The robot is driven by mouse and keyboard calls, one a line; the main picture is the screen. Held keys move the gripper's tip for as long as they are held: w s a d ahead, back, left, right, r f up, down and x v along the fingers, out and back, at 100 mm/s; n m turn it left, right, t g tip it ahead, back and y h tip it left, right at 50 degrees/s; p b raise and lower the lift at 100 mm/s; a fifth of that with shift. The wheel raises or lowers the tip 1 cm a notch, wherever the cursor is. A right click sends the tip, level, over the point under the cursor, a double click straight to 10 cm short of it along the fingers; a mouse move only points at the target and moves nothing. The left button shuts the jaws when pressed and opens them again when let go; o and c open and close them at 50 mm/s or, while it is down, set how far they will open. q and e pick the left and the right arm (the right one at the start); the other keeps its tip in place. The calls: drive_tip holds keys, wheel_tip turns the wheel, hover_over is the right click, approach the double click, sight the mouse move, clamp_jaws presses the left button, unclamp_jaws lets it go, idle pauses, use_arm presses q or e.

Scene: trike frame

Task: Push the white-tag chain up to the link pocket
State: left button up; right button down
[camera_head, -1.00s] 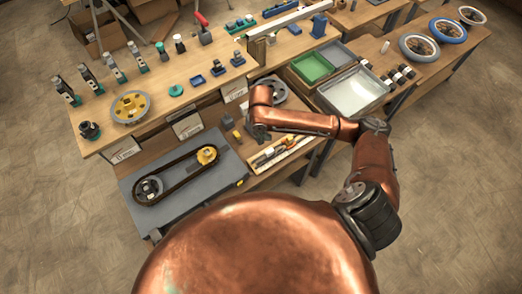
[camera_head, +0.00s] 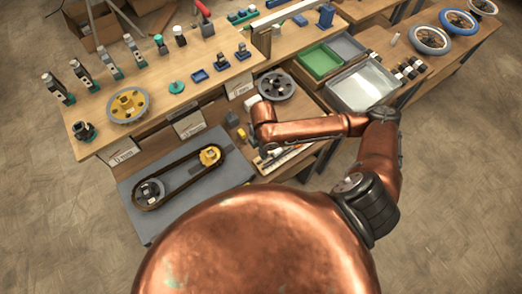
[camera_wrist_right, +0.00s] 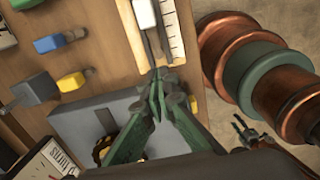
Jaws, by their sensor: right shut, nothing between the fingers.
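My right gripper (camera_wrist_right: 160,80) is shut and empty, its green fingers meeting at the tips in the right wrist view. A small white block (camera_wrist_right: 145,14), perhaps the white tag, lies just beyond the fingertips with dark narrow strips below it. I cannot tell whether the tips touch these strips. A pale marked strip (camera_wrist_right: 173,35) runs beside them. In the head view the long narrow tray (camera_head: 272,163) is partly covered by my right arm. I cannot make out the link pocket. My left gripper is out of view.
A grey board (camera_head: 215,180) carries a dark chain loop (camera_head: 180,175) around two sprockets, left of my right arm. A dark round wheel (camera_head: 276,86) sits beyond the arm. Yellow (camera_wrist_right: 71,82) and blue (camera_wrist_right: 48,44) blocks stand left of the fingers.

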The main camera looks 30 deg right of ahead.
sight(276, 151)
wheel_tip(276, 151, down, 6)
drive_tip(key=shift+r, duration=0.1)
drive_tip(key=d, duration=0.3)
drive_tip(key=shift+w, duration=0.1)
drive_tip(key=shift+d+f, duration=0.2)
drive_tip(key=shift+d, duration=0.25)
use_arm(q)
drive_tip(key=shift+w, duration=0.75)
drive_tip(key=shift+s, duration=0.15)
use_arm(e)
drive_tip(key=shift+w+d+r+p, duration=0.1)
drive_tip(key=shift+d+r+p, duration=0.1)
drive_tip(key=shift+d+p, duration=0.8)
drive_tip(key=shift+d, duration=0.25)
drive_tip(key=shift+d+f, duration=0.1)
drive_tip(key=shift+f, duration=0.05)
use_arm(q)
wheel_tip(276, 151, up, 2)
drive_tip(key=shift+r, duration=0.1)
